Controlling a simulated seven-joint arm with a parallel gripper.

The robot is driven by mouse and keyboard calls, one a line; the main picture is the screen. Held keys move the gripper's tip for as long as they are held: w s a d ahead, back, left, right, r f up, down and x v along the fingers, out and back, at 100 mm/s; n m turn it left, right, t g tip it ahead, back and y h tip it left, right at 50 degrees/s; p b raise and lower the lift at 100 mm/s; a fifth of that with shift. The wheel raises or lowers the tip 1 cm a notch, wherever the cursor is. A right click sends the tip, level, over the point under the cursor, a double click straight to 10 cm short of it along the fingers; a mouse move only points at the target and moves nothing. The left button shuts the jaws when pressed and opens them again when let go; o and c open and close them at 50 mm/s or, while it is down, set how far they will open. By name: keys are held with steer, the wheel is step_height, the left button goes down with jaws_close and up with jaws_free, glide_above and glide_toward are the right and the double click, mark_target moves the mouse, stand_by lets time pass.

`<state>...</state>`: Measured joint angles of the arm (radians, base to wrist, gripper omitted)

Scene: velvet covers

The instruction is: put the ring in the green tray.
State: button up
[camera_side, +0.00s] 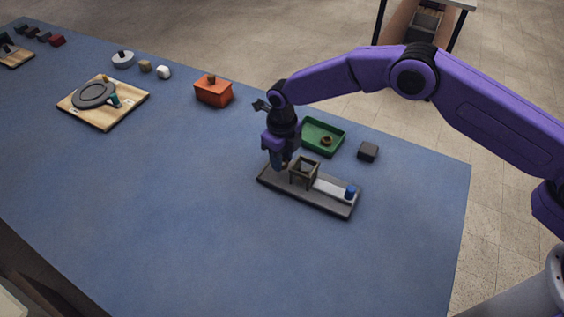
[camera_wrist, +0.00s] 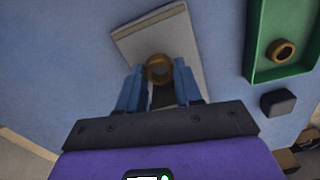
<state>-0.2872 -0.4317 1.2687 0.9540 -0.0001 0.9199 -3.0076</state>
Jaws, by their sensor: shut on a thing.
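My gripper (camera_side: 284,166) points down over the left end of a grey board. In the wrist view its two blue fingers (camera_wrist: 159,72) are closed on a brown ring (camera_wrist: 160,68) at their tips. In the side view that ring is mostly hidden by the fingers. The green tray (camera_side: 341,137) lies behind the board, and at the right in the wrist view (camera_wrist: 256,45). A second brown ring (camera_side: 326,141) lies inside the tray; it also shows in the wrist view (camera_wrist: 283,51).
The grey board (camera_side: 327,204) carries a small open frame (camera_side: 304,172), a pale strip and a blue piece (camera_side: 351,191). A dark block (camera_side: 368,151) stands right of the tray. An orange box (camera_side: 213,92) stands farther left. The cloth in front is clear.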

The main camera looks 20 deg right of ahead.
steer(key=shift+f, duration=1.2)
steer(key=shift+f, duration=0.25)
steer(key=o, duration=1.1)
steer(key=shift+r, duration=0.15)
steer(key=shift+w+r, duration=0.15)
steer(key=shift+r, duration=8.5)
